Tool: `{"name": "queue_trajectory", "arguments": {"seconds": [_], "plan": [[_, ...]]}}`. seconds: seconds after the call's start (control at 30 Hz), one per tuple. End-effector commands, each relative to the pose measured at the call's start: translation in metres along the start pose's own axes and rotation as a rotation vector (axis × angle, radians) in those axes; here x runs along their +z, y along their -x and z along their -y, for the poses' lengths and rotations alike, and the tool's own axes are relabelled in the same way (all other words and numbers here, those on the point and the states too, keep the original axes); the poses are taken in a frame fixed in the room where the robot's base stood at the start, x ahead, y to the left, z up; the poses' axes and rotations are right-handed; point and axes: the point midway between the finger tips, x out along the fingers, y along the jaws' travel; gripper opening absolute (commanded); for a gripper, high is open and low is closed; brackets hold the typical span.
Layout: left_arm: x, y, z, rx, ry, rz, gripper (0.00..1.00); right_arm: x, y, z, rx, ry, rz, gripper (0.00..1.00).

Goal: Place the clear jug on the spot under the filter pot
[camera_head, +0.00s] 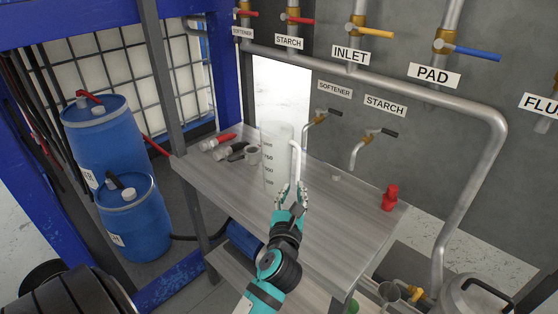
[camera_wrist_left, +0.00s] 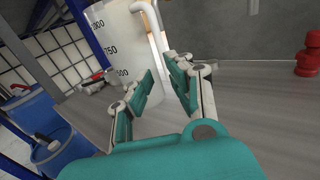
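The clear jug (camera_head: 276,160), whitish with measuring marks and a side handle, stands upright on the grey bench (camera_head: 335,225). It also shows in the left wrist view (camera_wrist_left: 122,48), with its handle toward the gripper. My left gripper (camera_head: 290,196) is at the jug's near right side, low by the handle. In the left wrist view the fingers (camera_wrist_left: 163,82) are apart, with a gap between them in front of the handle's lower part; whether they touch it cannot be told. My right gripper is not in view. I cannot identify the filter pot for certain.
Small taps labelled SOFTENER and STARCH (camera_head: 375,136) hang behind the bench. A red fitting (camera_head: 389,197) stands at its right end. Several small parts (camera_head: 235,151) lie left of the jug. A metal vessel (camera_head: 475,296) is at lower right. Blue drums (camera_head: 135,215) stand left.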

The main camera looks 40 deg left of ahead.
Motion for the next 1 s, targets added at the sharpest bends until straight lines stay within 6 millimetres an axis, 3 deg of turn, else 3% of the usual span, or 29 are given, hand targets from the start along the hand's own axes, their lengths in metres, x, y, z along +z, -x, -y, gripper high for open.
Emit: {"name": "queue_trajectory", "arguments": {"seconds": [0.2, 0.47, 0.7, 1.0], "plan": [[0.002, -0.041, 0.001, -0.001, -0.002, 0.002, 0.19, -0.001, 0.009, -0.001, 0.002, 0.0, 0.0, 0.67], [0.002, -0.06, 0.001, -0.001, -0.001, 0.002, 0.19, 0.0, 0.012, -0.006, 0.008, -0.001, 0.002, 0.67], [0.002, -0.095, 0.003, -0.002, -0.001, 0.003, 0.19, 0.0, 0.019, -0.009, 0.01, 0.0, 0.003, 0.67], [0.0, -0.105, 0.003, -0.002, 0.0, 0.001, 0.19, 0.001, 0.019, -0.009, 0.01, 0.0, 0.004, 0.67]]}}
